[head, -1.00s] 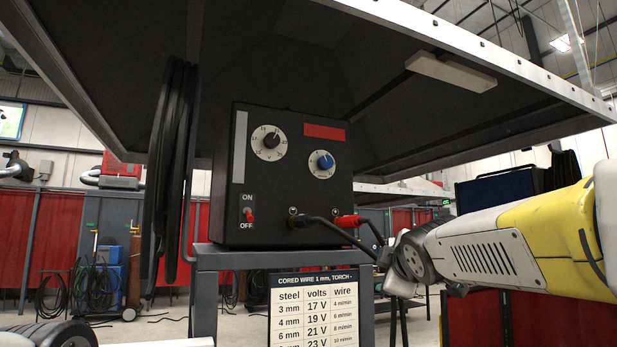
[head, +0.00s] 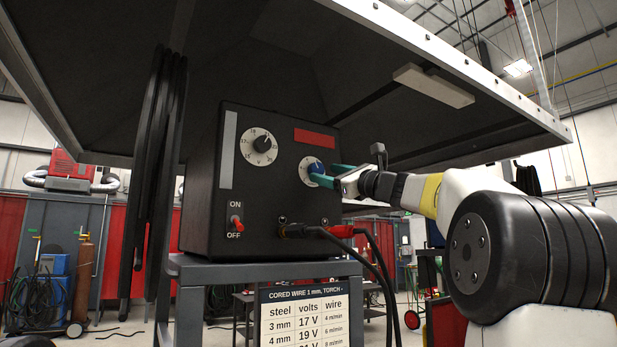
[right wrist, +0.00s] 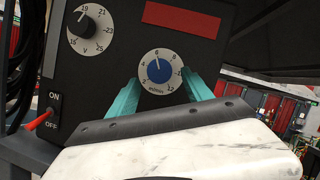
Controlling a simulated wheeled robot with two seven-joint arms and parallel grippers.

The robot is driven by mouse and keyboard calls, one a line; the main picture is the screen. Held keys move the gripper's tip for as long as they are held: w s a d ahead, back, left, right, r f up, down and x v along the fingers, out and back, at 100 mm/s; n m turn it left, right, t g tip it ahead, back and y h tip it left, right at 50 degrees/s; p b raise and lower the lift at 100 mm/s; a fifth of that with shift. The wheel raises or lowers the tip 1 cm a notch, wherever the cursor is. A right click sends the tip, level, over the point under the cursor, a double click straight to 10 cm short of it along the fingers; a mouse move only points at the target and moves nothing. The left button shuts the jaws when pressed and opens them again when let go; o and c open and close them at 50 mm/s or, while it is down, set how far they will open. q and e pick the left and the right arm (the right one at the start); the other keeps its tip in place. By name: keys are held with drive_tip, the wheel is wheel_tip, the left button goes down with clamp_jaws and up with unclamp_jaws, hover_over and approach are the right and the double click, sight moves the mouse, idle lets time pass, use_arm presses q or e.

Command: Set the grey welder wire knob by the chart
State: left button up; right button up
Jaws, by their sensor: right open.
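The welder (head: 200,190) is a dark box on a grey stand. Its wire knob (head: 317,169) is blue on a white dial, partly hidden by my right gripper (head: 322,174) in the head view. In the right wrist view the blue knob (right wrist: 157,68) shows whole, its white mark pointing up near 6 on the m/min scale. My right gripper (right wrist: 159,77) is open, with its teal fingertips on either side of the dial's lower half; I cannot tell if they touch the knob. The chart (head: 302,312) below lists 3 mm, 17 V, 4 m/min and 4 mm, 19 V, 6 m/min; lower rows are cut off.
A dark volts knob (head: 262,144) sits left of the wire knob, above a red ON/OFF switch (head: 237,223). Cables with black and red plugs (head: 341,231) leave the panel's lower part. A dark hood (head: 270,70) overhangs the welder. Coiled black hose (head: 155,165) hangs at left.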

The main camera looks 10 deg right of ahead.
sight(317, 171)
drive_tip(key=shift+x, duration=1.5)
clamp_jaws()
drive_tip(key=shift+m, duration=0.4)
drive_tip(key=m+h, duration=0.1)
drive_tip(key=m, duration=0.1)
drive_tip(key=m+t+h, duration=0.1)
drive_tip(key=m, duration=0.2)
drive_tip(key=m+t+h, duration=0.1)
drive_tip(key=m, duration=0.1)
drive_tip(key=shift+s+a+m+h, duration=0.1)
drive_tip(key=shift+a+m+h, duration=0.2)
drive_tip(key=shift+h, duration=0.1)
drive_tip(key=m+h, duration=0.2)
drive_tip(key=m, duration=0.1)
drive_tip(key=m+h, duration=0.1)
drive_tip(key=m, duration=0.3)
drive_tip(key=shift+a+t+h, duration=0.1)
drive_tip(key=shift+t+h, duration=0.3)
drive_tip(key=shift+s+m, duration=0.1)
drive_tip(key=shift+m, duration=0.2)
drive_tip(key=shift+r, duration=0.1)
